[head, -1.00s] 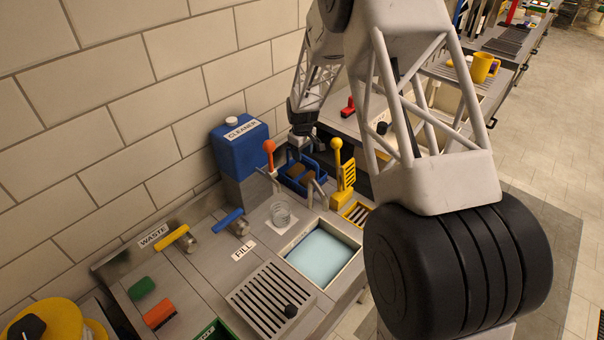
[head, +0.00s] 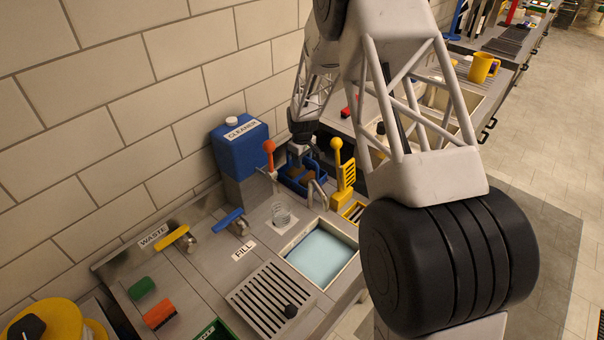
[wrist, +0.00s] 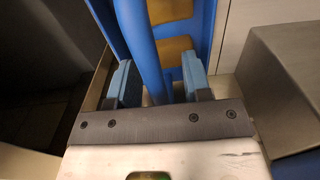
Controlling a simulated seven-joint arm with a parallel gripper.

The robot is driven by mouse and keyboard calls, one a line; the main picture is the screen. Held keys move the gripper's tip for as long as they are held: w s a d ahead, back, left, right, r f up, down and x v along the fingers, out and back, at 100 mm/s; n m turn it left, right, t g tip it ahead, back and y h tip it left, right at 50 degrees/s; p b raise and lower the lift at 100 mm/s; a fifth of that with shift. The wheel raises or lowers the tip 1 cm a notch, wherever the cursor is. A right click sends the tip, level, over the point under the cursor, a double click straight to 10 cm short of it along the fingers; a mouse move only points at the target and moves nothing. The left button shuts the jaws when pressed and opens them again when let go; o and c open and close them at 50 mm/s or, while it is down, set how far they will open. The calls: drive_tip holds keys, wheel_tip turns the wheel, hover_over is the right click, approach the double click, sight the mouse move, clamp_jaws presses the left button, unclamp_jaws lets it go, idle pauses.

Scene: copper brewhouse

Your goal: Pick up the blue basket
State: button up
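The blue basket (head: 318,190) stands on the far end of the counter in the head view, with brown blocks in it. In the wrist view its blue side (wrist: 203,30) and a thick blue handle bar (wrist: 143,45) fill the upper middle. My gripper (wrist: 158,82) is open, with one finger on each side of the handle bar. The bar is nearer the left finger, and a gap shows on the right. In the head view my gripper (head: 299,152) is over the basket, and its fingers are hard to make out there.
A blue cleaner container (head: 240,150) stands left of the basket, with an orange-knobbed lever (head: 268,150) between. A glass (head: 281,214), a metal spout and a water-filled basin (head: 322,255) are in front.

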clamp_jaws()
drive_tip(key=shift+r, duration=5.05)
